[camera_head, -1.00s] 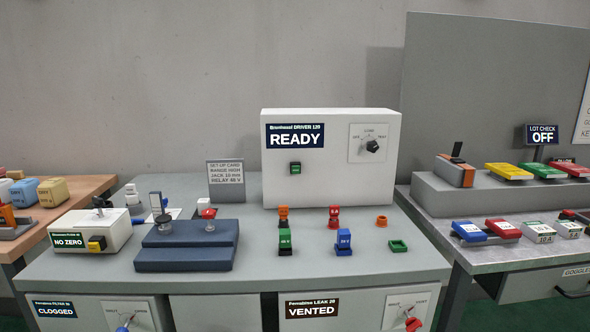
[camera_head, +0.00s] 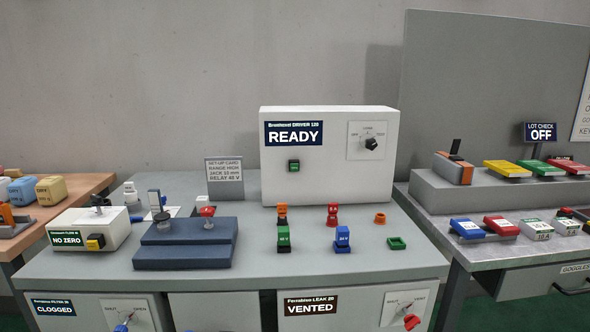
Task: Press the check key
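I see no key that legibly reads "check". A small green button (camera_head: 294,166) sits in a dark frame on the front of the white driver box (camera_head: 330,185), whose display reads READY. A yellow and black key (camera_head: 95,242) is on the front of the small white box (camera_head: 88,226) marked NO ZERO. A LOT CHECK sign (camera_head: 540,132) reading OFF stands on the right-hand bench. My gripper is not in view.
A blue stepped block (camera_head: 185,257) with posts and a red-topped piece (camera_head: 207,211) stands left of centre. Coloured pieces stand before the driver box, including a green one (camera_head: 283,238) and a blue one (camera_head: 342,238). The front edge of the grey bench (camera_head: 350,268) is clear.

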